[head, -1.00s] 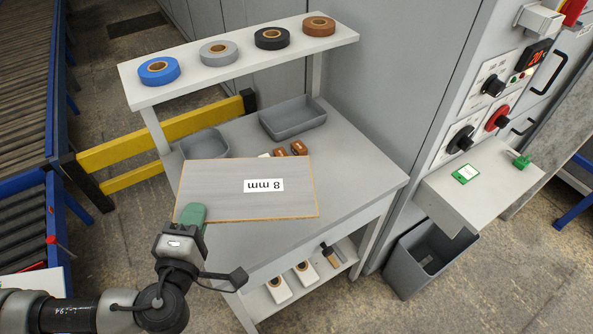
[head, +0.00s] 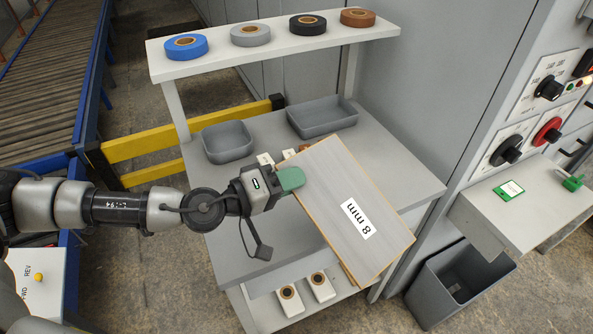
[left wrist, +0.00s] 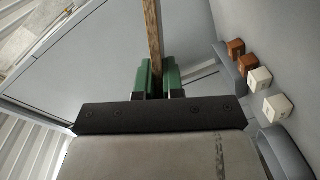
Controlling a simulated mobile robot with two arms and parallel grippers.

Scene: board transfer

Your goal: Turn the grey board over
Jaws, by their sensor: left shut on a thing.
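The grey board (head: 330,190) has light brown edges and a white "8 mm" label on the face toward the head camera. My left gripper (head: 290,181), with green fingers, is shut on the board's left end. The board is held out over the front right of the workbench, slanting down to the right in the picture. In the left wrist view the board (left wrist: 153,40) shows edge-on between the green fingers (left wrist: 156,78). The board hides part of the bench top and lower shelf. My right gripper is in neither view.
The grey workbench (head: 235,253) carries two grey bins (head: 228,142) (head: 322,117) and small blocks (left wrist: 260,79). A raised shelf (head: 275,48) holds several tape rolls. A control cabinet (head: 535,70) and waste bin (head: 455,285) stand right. Yellow rails (head: 150,140) stand left.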

